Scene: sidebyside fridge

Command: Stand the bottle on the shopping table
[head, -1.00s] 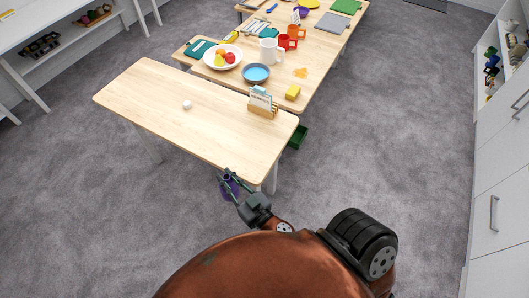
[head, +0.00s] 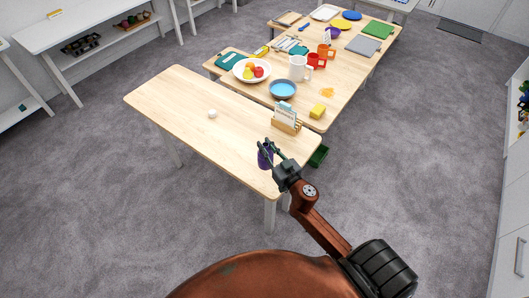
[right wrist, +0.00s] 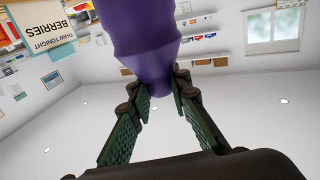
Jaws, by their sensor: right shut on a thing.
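The bottle (head: 264,158) is purple. In the head view it is at the front right edge of the near wooden table (head: 190,105). My right gripper (head: 271,153) is shut on it, with its green fingers on either side. The bottle looks roughly upright; I cannot tell whether its base touches the tabletop. In the right wrist view the purple bottle (right wrist: 146,40) fills the space between the fingers (right wrist: 158,88), its far end cut off by the frame. My left gripper is not in view.
A card holder (head: 285,120) stands just beyond the bottle. A green crate (head: 318,156) is below.

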